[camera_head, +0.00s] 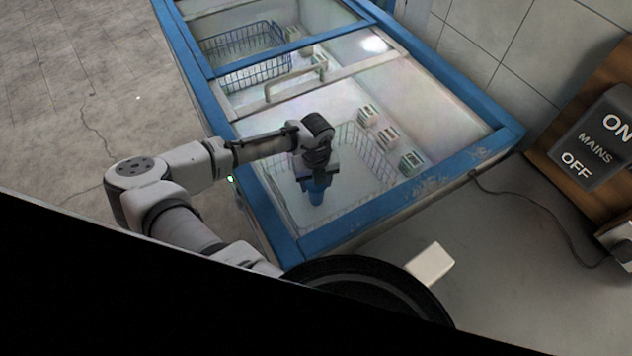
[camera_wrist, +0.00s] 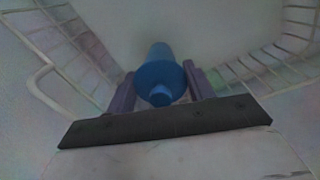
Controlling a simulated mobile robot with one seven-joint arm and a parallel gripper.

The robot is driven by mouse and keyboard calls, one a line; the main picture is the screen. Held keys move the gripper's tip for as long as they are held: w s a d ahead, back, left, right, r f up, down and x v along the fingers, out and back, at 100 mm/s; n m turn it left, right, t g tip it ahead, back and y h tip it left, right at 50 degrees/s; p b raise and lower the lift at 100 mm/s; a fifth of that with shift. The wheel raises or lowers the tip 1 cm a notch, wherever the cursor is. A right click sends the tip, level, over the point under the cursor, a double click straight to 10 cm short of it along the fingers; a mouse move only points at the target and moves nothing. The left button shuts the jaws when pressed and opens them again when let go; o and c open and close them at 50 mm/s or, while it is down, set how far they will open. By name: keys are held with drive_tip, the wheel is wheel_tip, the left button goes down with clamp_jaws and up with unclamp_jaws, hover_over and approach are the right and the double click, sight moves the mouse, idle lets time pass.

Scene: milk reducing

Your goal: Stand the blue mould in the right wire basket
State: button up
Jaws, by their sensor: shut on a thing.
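The blue mould (camera_head: 317,192) is held by my gripper (camera_head: 316,178) over the open near end of the chest freezer. In the wrist view the mould (camera_wrist: 158,72) sits between the two fingers of my gripper (camera_wrist: 160,84), which is shut on it. The right wire basket (camera_head: 372,150) is in the near compartment, partly hidden behind my arm and gripper. Its wire sides show at left and right in the wrist view (camera_wrist: 285,45). I cannot tell how high the mould is above the floor of the basket or whether it touches anything.
The freezer's blue rim (camera_head: 385,208) surrounds the compartment. Several small cartons, one of them green and white (camera_head: 411,161), stand along its far wall. Another wire basket (camera_head: 255,75) is at the upper left. A sliding lid with a handle (camera_head: 296,80) lies between.

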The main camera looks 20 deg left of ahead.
drive_tip(key=shift+f, duration=0.7)
drive_tip(key=shift+f, duration=0.15)
drive_tip(key=o, duration=1.3)
wheel_tip(320, 180, up, 12)
drive_tip(key=b, duration=0.3)
drive_tip(key=shift+r, duration=0.2)
